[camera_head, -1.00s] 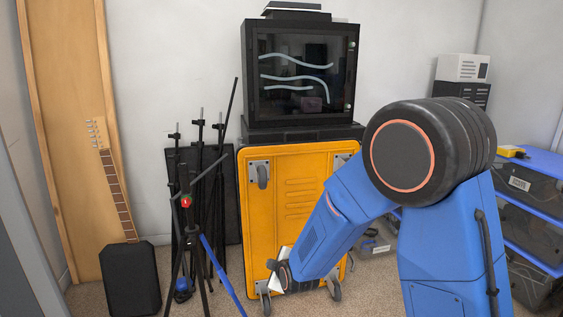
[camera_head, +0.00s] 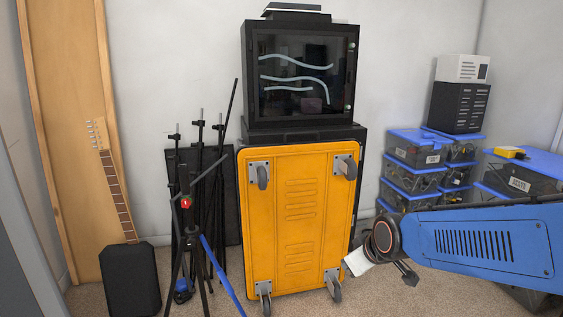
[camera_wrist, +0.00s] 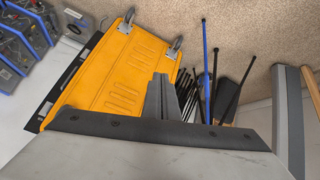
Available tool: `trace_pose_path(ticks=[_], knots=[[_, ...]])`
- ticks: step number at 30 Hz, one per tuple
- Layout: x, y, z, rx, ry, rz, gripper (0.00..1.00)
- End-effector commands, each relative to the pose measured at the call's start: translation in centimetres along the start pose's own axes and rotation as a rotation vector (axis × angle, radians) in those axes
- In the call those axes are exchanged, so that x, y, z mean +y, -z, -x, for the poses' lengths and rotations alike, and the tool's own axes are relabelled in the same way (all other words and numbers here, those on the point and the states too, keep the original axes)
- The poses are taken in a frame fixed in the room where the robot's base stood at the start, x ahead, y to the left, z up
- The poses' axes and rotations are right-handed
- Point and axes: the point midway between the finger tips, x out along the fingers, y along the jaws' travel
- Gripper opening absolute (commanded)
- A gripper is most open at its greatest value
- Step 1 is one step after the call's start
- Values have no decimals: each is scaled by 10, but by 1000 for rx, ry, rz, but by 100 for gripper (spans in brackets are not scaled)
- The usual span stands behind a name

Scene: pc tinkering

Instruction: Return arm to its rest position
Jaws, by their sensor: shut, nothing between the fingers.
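My blue arm (camera_head: 485,242) reaches in from the right edge of the head view, roughly level. My gripper (camera_head: 410,277) is at its left end, low and to the right of the yellow wheeled cart (camera_head: 300,215), and looks apart from it. In the wrist view my gripper (camera_wrist: 172,88) has its dark fingers together with nothing between them. The yellow cart (camera_wrist: 125,75) lies beyond them there, tilted in the picture.
Stacked clear boxes with blue lids (camera_head: 412,180) stand behind my arm. A black cabinet (camera_head: 303,75) stands against the wall behind the cart. Black stands (camera_head: 200,200), a guitar neck (camera_head: 115,190) and a black case (camera_head: 132,280) are at left. Some carpet (camera_head: 225,285) is bare.

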Motion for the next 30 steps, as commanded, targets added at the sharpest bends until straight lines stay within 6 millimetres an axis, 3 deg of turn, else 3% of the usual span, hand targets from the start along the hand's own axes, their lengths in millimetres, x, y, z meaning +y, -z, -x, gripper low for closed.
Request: trace_pose_path(ticks=[1,9,18,24,30], knots=[[4,-11,15,-12,-7,-37,0],[8,-74,83,-113,-31,-240,0],[-2,-146,146,-217,-79,-458,0],[-9,-171,165,-255,-101,-535,0],[-10,-175,168,-262,-104,-549,0]])
